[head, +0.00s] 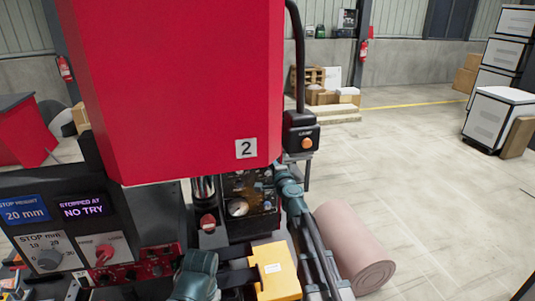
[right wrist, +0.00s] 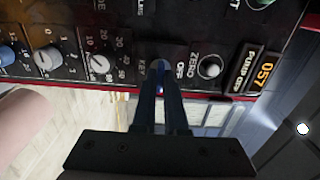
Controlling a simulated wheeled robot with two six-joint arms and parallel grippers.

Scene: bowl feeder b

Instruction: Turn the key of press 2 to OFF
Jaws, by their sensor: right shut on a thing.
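The red press (head: 175,90) has a "2" plate at its lower right corner. Its black control panel (right wrist: 112,45) fills the top of the right wrist view, with lettering turned sideways. My right gripper (right wrist: 163,75) reaches the panel between the words KEY and OFF. It is shut on the key there, whose head is mostly hidden between the fingertips; its exact angle cannot be told. In the head view, my right gripper (head: 277,180) is at the dark panel (head: 240,193) under the press head. My left gripper (head: 240,267) is low, beside a yellow block (head: 278,270); its grip is unclear.
A zero button (right wrist: 209,68), an orange display (right wrist: 265,73) and a white dial (right wrist: 99,64) flank the key. A pink roll (head: 350,245) lies on the floor at right. A left panel (head: 65,225) reads STOPPED AT NO TRY.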

